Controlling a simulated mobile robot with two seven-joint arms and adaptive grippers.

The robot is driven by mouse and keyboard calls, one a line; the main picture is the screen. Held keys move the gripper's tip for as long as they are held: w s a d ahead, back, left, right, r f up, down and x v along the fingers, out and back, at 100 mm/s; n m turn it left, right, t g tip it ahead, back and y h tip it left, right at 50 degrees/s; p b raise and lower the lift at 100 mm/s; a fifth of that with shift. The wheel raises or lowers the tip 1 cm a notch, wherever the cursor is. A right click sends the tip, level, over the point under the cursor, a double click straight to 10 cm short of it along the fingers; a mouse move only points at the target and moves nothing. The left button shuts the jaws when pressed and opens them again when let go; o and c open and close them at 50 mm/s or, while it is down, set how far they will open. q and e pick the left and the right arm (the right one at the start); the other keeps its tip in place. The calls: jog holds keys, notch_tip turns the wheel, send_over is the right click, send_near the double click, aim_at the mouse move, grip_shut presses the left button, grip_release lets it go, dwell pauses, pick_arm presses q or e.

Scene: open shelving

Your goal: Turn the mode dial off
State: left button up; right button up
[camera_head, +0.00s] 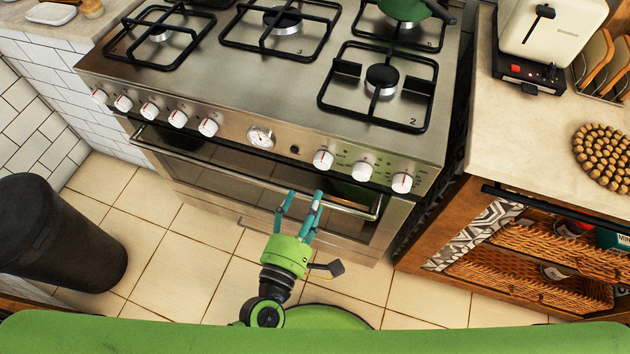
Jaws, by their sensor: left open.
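The steel cooker (270,95) has a front panel with a row of white knobs with red marks. Several knobs sit on the left side of the panel. On the right side are three: a left one (323,159), a middle one (362,171) and a right one (401,182). Small printed marks show around these, but I cannot read which is the mode dial. My left gripper (302,197), green with teal fingers, is open and empty. In the picture it lies below the left one of these three knobs, in front of the oven door, apart from the knobs. My right gripper is out of view.
A long oven handle (240,178) runs below the knobs. A round gauge (260,137) sits mid-panel. A green pot (403,8) stands on a back burner. A wooden counter unit (480,215) with a toaster (545,35) is at right, a black bin (60,235) at left. The tiled floor between is open.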

pick_arm(q)
jog(key=shift+v, duration=1.5)
jog(key=s+a+f+m+g+y+p, duration=0.1)
jog(key=s+a+f+m+g, duration=0.2)
jog(key=f+m, duration=0.65)
jog(key=s+a+f+m+g+p, duration=0.1)
jog(key=a+f+m+g, duration=0.25)
jog(key=f, duration=1.05)
jog(key=s+a+f+m+g+y, duration=0.1)
jog(key=s+a+f+m+g, duration=0.2)
jog(key=s, duration=0.4)
jog(key=s+a+f+m+g+y+p, duration=0.1)
jog(key=s+a+f+m+g+y, duration=0.1)
jog(key=s+a+f, duration=0.3)
jog(key=s+a+f+m+g+y, duration=0.1)
jog(key=s+a+f+m+g, duration=0.3)
jog(key=s+f, duration=0.3)
jog(key=s+m, duration=0.1)
jog(key=s, duration=0.2)
jog(key=shift+a+f+g+y+p, duration=0.25)
jog(key=shift+g+y+p, duration=0.05)
jog(key=shift+g+p, duration=0.1)
